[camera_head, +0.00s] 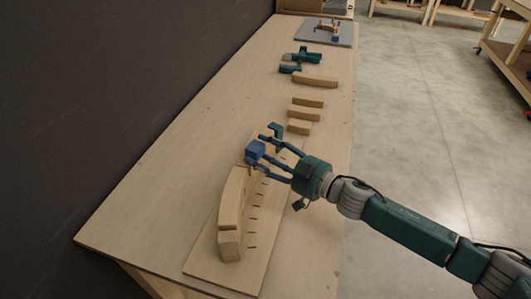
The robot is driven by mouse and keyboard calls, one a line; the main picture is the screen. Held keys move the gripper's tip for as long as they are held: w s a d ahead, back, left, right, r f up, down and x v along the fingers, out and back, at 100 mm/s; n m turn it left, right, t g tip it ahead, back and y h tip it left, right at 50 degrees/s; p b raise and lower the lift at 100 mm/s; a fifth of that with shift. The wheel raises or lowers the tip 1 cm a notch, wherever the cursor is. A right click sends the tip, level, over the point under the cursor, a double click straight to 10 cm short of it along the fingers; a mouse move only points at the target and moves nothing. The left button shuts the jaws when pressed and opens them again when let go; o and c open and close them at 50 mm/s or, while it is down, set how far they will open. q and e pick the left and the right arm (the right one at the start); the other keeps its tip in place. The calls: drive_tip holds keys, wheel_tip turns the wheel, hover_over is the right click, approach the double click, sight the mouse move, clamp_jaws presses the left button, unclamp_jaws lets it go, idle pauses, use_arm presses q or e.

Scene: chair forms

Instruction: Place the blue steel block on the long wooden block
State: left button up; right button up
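The blue steel block (256,147) is a small cube between the two blue fingers of my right gripper (257,150). The fingers appear closed on its sides, at the far end of a curved wooden piece (232,196). I cannot tell whether the block touches the wood below it. A long straight wooden block (315,82) lies flat farther up the table, apart from the gripper. My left gripper is not in view.
The curved piece and a wooden block (229,246) stand on a flat board (258,262) with dark slots. Shorter wooden blocks (304,115) lie beyond, then a teal tool (302,58) and a grey plate (312,38). The table's (180,170) left side is clear, beside a dark wall.

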drive_tip(key=shift+s+f, duration=0.1)
drive_tip(key=shift+r+p, duration=0.35)
drive_tip(key=shift+r, duration=0.15)
drive_tip(key=b+v, duration=0.3)
drive_tip(key=v, duration=0.8)
drive_tip(key=shift+d+r, duration=0.15)
drive_tip(key=shift+d, duration=0.25)
drive_tip(key=shift+s, duration=0.15)
